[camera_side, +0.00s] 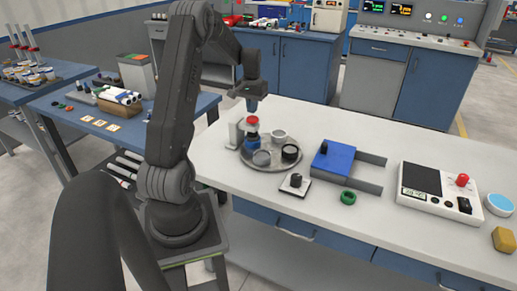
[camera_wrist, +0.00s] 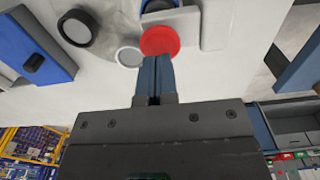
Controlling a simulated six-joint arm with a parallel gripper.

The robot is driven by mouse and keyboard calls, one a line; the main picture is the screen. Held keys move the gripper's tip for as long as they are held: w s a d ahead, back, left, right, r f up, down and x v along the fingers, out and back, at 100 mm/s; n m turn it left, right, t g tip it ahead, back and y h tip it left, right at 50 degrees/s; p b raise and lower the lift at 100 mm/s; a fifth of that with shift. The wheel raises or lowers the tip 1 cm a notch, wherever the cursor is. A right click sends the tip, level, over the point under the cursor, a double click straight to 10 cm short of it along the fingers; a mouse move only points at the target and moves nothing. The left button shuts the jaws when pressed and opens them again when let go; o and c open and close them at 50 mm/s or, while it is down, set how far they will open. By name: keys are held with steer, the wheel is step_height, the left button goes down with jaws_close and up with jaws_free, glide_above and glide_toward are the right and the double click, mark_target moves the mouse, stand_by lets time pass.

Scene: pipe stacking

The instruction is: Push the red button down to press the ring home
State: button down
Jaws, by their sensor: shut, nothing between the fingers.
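A red round button (camera_side: 252,121) tops a small stand with a blue part (camera_side: 251,143) below it, at the back left of a round grey tray (camera_side: 285,164). My gripper (camera_side: 252,108) is above the button, its blue fingers pointing down, shut and empty. In the wrist view the red button (camera_wrist: 160,40) lies just beyond the fingertips (camera_wrist: 154,60). I cannot tell whether they touch it. A white ring (camera_side: 279,135), a black round part (camera_side: 290,151) and a grey round part (camera_side: 261,157) stand on the tray. Which ring is being pressed is unclear.
Farther right, a control box (camera_side: 438,190) bears another red knob (camera_side: 462,180).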

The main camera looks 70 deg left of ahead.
mark_target(252, 118)
steer(key=shift+f, duration=2.1)
stand_by(0.8)
steer(key=shift+r, duration=3.55)
steer(key=w+d+r+m+t, duration=0.1)
steer(key=d+r, duration=0.3)
steer(key=d, duration=0.3)
steer(key=w+d+r+m+y, duration=0.1)
steer(key=d+r+m, duration=0.15)
steer(key=d, duration=0.55)
steer(key=w+d+r+m+t, duration=0.1)
steer(key=w+d+r, duration=0.1)
steer(key=d+r, duration=0.35)
steer(key=s+d+m+t, duration=0.1)
steer(key=s+d+m, duration=0.1)
steer(key=s+d, duration=0.4)
steer(key=s+d+m+t+h, duration=0.1)
steer(key=s+d, duration=0.6)
steer(key=d, duration=0.8)
steer(key=shift+d+f+m+t, duration=0.25)
steer(key=shift+m+t, duration=0.5)
steer(key=shift+t, duration=0.05)
